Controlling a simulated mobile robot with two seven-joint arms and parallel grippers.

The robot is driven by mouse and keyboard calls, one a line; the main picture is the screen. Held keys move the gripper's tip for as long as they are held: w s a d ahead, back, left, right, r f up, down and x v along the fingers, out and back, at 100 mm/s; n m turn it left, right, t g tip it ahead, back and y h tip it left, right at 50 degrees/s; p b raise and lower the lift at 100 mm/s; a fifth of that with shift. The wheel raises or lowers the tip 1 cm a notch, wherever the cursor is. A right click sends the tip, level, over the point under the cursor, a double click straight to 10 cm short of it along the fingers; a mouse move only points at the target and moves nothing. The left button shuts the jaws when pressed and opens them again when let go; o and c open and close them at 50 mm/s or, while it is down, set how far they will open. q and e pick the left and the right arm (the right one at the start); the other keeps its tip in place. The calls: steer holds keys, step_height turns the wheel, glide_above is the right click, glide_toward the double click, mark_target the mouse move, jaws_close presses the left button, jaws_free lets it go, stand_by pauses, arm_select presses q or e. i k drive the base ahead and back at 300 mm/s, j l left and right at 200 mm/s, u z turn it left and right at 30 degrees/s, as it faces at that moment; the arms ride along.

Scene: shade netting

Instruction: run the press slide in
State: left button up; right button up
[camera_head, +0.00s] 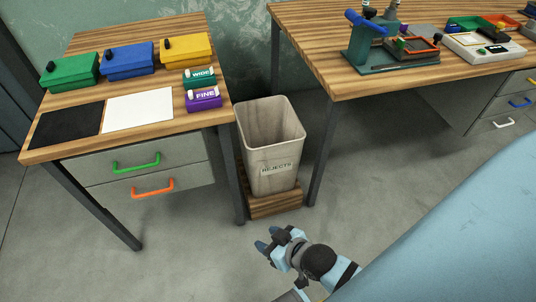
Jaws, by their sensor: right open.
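The press (362,48) stands on the right bench, with a teal upright and a blue handle on top. An orange-rimmed tray (425,54), which looks like the press slide, sits on the teal base to the right of the upright. It appears to stick out from under the press head; small knobs partly cover it. My right gripper (268,239) is open and empty, low over the floor in front of the rejects bin, well away from the press. My left gripper is out of view.
A rejects bin (270,150) stands on a wooden base between the benches. The left bench (80,148) holds green, blue and yellow boxes, dark and white mats, and WIDE and FINE blocks. A white device (484,46) and trays sit right of the press. Floor in front is clear.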

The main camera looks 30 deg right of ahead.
mark_target(423, 48)
steer(key=z, duration=2.05)
